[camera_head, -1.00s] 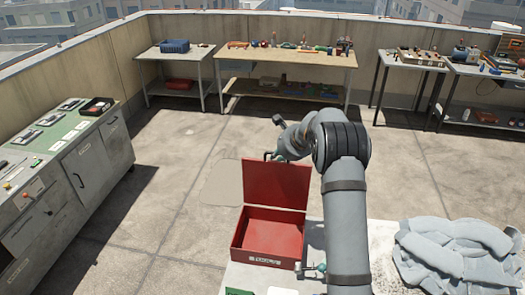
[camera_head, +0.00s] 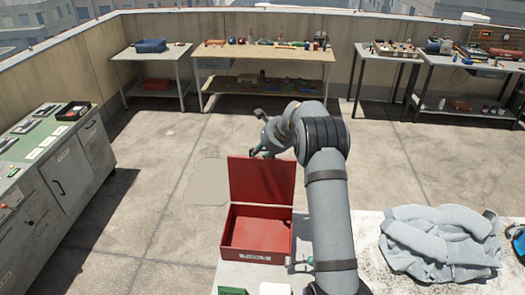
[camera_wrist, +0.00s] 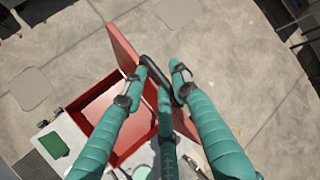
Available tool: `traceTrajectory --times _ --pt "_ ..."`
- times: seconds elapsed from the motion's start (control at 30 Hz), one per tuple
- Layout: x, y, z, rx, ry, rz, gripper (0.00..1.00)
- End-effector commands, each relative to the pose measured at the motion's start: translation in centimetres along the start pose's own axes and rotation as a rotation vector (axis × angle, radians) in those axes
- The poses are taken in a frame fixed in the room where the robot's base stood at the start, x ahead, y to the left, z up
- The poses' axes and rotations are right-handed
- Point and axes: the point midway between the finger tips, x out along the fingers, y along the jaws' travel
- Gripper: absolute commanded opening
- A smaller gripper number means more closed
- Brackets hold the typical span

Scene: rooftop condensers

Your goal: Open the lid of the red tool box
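The red tool box (camera_head: 255,258) stands on the near work surface, its tray open and apparently empty. Its lid (camera_head: 262,182) stands roughly upright at the back edge of the box. My gripper (camera_head: 260,152) is just behind the lid's top edge in the head view. The wrist view shows its teal fingers with dark tips (camera_wrist: 160,68) close together over the lid (camera_wrist: 124,48), with the open box (camera_wrist: 85,108) below left. The fingers hide part of the lid. Whether they touch or grip it is unclear.
A crumpled grey-blue cloth (camera_head: 440,240) lies right of my arm on the same surface. A green item (camera_head: 232,291) lies in front of the box. Workbenches (camera_head: 262,56) line the back wall, and a grey cabinet (camera_head: 72,165) stands left. The floor behind the box is clear.

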Motion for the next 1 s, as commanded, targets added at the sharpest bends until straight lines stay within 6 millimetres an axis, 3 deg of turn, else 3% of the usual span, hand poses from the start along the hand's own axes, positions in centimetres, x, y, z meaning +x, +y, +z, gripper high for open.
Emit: traceTrajectory --times 0.3,0.47,0.8,1.0 --pt "0.1 0.3 -0.2 0.002 0.002 0.006 0.33" --pt "-1.1 0.1 -0.3 0.003 0.003 0.003 0.33" --pt "-8.1 0.0 -0.3 0.003 0.002 0.000 0.33" --pt "-11.0 0.1 -0.2 0.003 0.001 0.003 0.33"
